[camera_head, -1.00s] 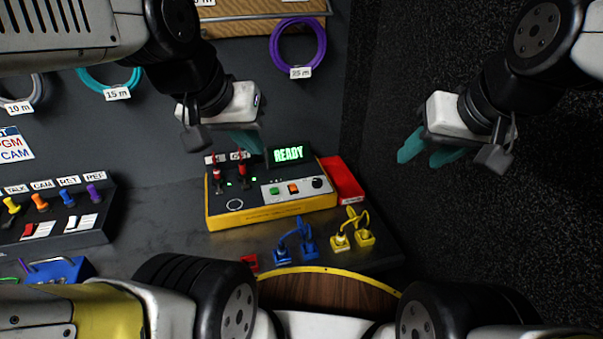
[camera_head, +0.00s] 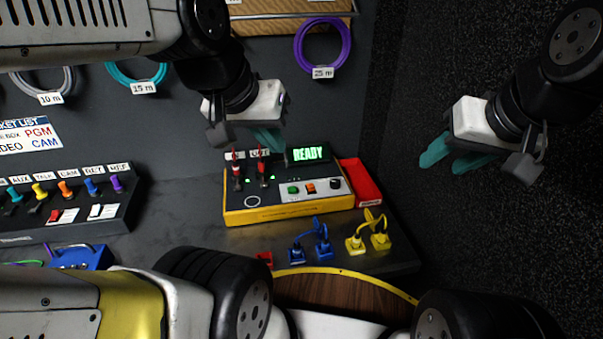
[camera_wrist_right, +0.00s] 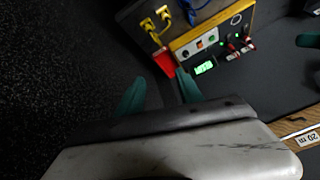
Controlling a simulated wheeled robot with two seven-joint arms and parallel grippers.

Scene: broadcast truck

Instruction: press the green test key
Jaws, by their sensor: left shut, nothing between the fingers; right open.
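The test box (camera_head: 290,208) is yellow and grey, and its screen (camera_head: 308,154) reads READY in green. The green test key (camera_head: 293,190) sits on the box's pale panel, left of an orange key (camera_head: 310,188) and a black knob (camera_head: 336,184). The green key also shows in the right wrist view (camera_wrist_right: 186,54). My left gripper (camera_head: 272,148) is shut and empty, with its teal fingers above the back of the box, behind and left of the green key. My right gripper (camera_head: 455,165) is open and empty, off to the right of the box.
Red-topped plugs (camera_head: 262,170) stand upright on the box's left part, close to my left fingers. A red tray (camera_head: 361,184) is right of the box. Blue (camera_head: 311,244) and yellow (camera_head: 369,234) plugs with cables stand in front. A switch panel (camera_head: 70,210) is at left.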

